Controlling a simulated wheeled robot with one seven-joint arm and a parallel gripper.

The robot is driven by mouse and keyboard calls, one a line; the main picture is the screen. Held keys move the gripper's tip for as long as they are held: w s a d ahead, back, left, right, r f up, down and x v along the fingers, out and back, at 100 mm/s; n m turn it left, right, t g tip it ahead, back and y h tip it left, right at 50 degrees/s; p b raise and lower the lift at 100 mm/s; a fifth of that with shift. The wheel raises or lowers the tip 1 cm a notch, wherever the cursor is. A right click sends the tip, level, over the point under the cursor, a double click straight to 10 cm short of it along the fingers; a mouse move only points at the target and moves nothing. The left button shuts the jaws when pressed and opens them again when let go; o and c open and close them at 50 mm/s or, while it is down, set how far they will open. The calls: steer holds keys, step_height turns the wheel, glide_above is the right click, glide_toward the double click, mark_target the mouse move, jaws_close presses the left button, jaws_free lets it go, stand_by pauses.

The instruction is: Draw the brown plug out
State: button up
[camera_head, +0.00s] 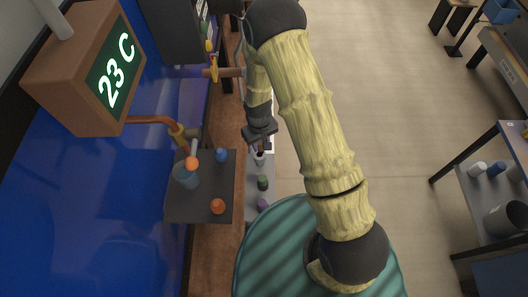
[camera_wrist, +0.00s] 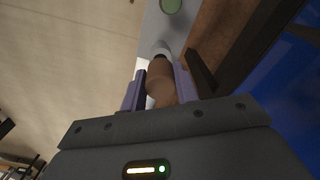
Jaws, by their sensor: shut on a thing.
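The brown plug (camera_wrist: 160,82) sits between the two pale purple fingers of my gripper (camera_wrist: 160,88) in the wrist view. The gripper is shut on it. A dark band and a whitish end show at its far end, against the grey block (camera_wrist: 173,28). I cannot tell how deep the plug sits in the block. In the head view my gripper (camera_head: 260,146) is over the far part of the narrow grey block (camera_head: 252,200); the brown plug is hardly visible there.
A green plug (camera_head: 263,182) and a purple plug (camera_head: 263,203) stand in the block nearer to me. A brown pipe (camera_head: 150,120) is behind.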

steer(key=s, duration=0.1)
steer(key=s+r, duration=0.1)
steer(key=shift+s+d, duration=0.35)
steer(key=shift+d, duration=0.05)
steer(key=w+d+m+p, duration=0.2)
steer(key=w+d+m, duration=0.3)
steer(key=d, duration=0.6)
steer(key=w, duration=0.2)
steer(key=shift+w+d+r+m, duration=0.25)
steer(key=shift+w+d+m, duration=0.05)
steer(key=shift+w+d, duration=0.1)
